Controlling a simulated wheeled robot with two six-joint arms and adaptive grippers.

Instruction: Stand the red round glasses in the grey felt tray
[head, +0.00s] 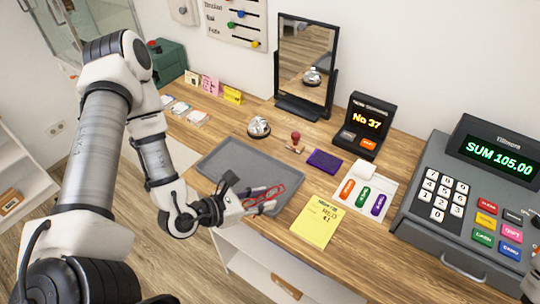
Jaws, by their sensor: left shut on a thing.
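The red round glasses (276,191) are in my left gripper (262,198), which is shut on them. The gripper reaches in from the left, at the front right part of the grey felt tray (240,155). The glasses appear over the tray near its front right edge; I cannot tell whether they touch it. The fingers hide part of the glasses. The tray lies flat on the wooden counter, and its visible back part is bare. My right gripper is not in view.
Behind the tray stand a bell (259,128), a red-handled stamp (295,141) and a mirror (305,62). A purple pad (324,161) and yellow note (315,222) lie to its right. A cash register (465,200) fills the right side.

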